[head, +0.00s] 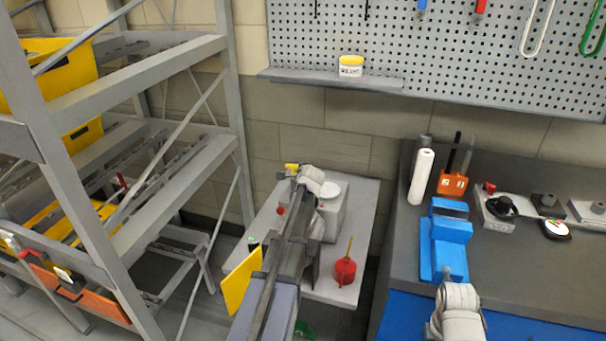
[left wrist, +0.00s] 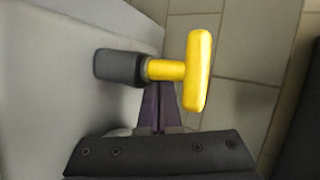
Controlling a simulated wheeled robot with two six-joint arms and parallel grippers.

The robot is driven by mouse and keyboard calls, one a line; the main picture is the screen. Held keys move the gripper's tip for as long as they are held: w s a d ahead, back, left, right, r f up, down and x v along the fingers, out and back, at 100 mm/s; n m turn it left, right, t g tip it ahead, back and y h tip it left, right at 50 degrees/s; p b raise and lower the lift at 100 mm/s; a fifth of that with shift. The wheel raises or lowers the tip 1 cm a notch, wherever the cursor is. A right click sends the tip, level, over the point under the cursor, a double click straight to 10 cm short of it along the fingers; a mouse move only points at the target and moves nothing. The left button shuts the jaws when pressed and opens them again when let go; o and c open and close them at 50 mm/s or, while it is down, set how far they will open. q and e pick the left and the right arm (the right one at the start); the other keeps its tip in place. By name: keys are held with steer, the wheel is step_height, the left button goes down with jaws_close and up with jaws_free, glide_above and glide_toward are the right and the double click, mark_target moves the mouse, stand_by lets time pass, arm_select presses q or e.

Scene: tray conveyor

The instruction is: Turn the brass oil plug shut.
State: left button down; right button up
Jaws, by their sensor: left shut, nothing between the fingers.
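A yellow T-shaped plug, the only brass-coloured plug seen, sticks out of a dark collar (left wrist: 118,67) on a pale grey housing in the left wrist view (left wrist: 195,70). Its crossbar runs nearly upright in that picture. In the head view a small yellow piece (head: 291,167) shows at the far end of my left arm, beside the pale grey machine (head: 333,215). My left gripper (left wrist: 161,98) is shut and empty, its fingertips just below the plug's stem in the wrist view. I cannot tell whether they touch. My right gripper is not in view.
The machine stands on a small grey table (head: 362,205) with a red oil can (head: 344,270). A metal rack (head: 235,120) with yellow bins stands left. A dark workbench (head: 520,260) at right carries a blue vise (head: 449,245) and a paper roll (head: 421,178).

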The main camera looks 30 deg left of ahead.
arm_select(q)
steer(key=shift+w+a+r, duration=0.1)
steer(key=shift+a, duration=0.5)
steer(key=shift+w+a+r, duration=0.1)
steer(key=shift+a, duration=0.45)
steer(key=shift+w+d, duration=0.2)
steer(key=shift+w, duration=0.05)
steer(key=shift+w+d+r, duration=0.1)
steer(key=shift+w+d, duration=0.1)
steer(key=shift+w, duration=0.05)
steer(key=shift+s+d, duration=0.35)
steer(key=shift+s+d+f+p, duration=0.15)
steer(key=shift+s+d, duration=0.3)
steer(key=shift+s, duration=0.15)
steer(key=shift+s+d+f+p, duration=0.15)
steer(key=shift+s+d, duration=0.3)
steer(key=shift+s, duration=0.1)
steer(key=p+v, duration=0.1)
steer(key=v, duration=0.3)
steer(key=p+v, duration=0.2)
steer(key=v, duration=0.2)
steer(key=p+v, duration=0.2)
steer(key=v, duration=0.1)
steer(key=shift+s+d+f, duration=0.15)
steer(key=shift+s+d, duration=0.2)
steer(key=shift+d, duration=0.1)
